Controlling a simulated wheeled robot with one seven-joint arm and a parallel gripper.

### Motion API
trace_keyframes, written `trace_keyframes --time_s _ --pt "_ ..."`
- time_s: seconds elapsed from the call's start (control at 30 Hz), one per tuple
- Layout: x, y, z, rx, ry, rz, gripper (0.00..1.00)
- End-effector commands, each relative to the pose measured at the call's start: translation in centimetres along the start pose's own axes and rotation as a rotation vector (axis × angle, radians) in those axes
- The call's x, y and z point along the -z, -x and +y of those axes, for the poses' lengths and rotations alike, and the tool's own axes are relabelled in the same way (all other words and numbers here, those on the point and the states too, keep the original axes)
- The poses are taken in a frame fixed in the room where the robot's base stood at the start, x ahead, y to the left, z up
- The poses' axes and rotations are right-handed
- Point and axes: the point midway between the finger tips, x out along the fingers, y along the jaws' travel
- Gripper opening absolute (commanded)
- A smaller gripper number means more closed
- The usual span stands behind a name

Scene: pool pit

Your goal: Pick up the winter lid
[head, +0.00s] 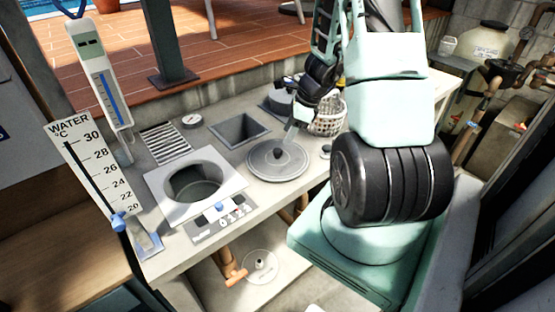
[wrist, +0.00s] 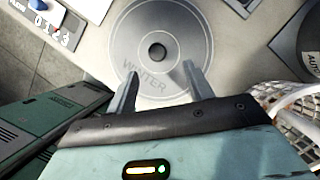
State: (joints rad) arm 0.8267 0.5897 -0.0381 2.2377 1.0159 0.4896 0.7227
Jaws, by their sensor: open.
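The winter lid (head: 278,158) is a flat grey disc with concentric rings and a dark round knob in its middle. It lies flat on the pale worktop (head: 262,196), right of the square plate with the round hole. In the wrist view the lid (wrist: 160,48) carries the word WINTER, and its knob shows near the top centre. My gripper (wrist: 158,80) is open, its two fingers apart over the near part of the lid, the knob just beyond the fingertips and not between them. In the head view my gripper (head: 291,136) is over the lid, partly hidden by my arm.
The square plate with a round opening (head: 222,162) is left of the lid. A square recess (head: 240,130), a slatted grate (head: 169,142) and a small gauge (head: 192,121) lie behind. A white basket (head: 327,118) stands close on the right. A water temperature board (head: 97,165) stands at the left.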

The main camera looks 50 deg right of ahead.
Motion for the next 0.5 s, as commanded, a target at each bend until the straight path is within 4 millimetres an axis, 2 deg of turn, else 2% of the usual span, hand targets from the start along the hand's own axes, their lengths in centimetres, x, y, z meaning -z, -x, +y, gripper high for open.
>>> trace_keyframes --time_s 0.1,0.27,0.5 --pt "0.0 -1.5 0.0 -0.001 0.0 -0.001 0.52" --pt "0.0 -2.4 0.0 0.0 0.0 -0.001 0.52" --pt "-0.1 -5.8 0.5 -0.003 0.0 -0.002 0.52"
